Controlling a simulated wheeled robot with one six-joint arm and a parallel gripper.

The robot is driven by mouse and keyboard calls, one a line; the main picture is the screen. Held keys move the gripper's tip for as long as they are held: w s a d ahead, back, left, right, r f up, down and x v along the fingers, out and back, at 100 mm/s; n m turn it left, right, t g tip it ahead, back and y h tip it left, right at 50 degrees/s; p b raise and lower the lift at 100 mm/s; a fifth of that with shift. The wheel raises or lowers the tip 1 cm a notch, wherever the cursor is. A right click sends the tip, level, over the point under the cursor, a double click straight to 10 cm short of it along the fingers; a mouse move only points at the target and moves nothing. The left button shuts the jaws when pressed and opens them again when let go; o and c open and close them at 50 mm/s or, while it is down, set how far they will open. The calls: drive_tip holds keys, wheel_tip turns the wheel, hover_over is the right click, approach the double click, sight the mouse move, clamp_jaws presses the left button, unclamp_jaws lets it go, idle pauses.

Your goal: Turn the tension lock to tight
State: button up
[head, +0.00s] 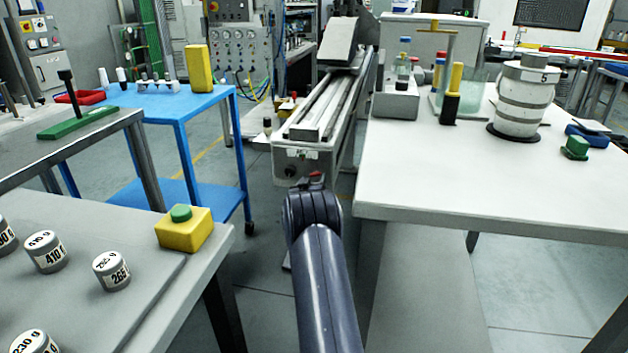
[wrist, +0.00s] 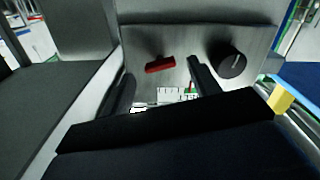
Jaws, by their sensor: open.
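A small red handle (wrist: 160,64), which looks like the tension lock, sits on a grey metal panel (wrist: 190,40) in the wrist view. It lies nearly level, its right end slightly higher. I see no contact with the handle. In the head view, my arm hides the gripper; a bit of red (head: 316,177) shows just above the arm at the machine's end face (head: 290,163).
A white marked label (wrist: 168,95) is below the handle. The long machine (head: 325,105) runs away from me between a blue table (head: 165,100) and a white table (head: 440,180). A grey bench (head: 100,235) with labelled weights and a yellow-green button box (head: 184,233) is left.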

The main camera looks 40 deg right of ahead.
sight(315, 174)
drive_tip(key=shift+x, duration=1.15)
drive_tip(key=c, duration=1)
drive_tip(key=shift+m+b, duration=0.55)
drive_tip(key=shift+m, duration=0.35)
drive_tip(key=o, duration=1)
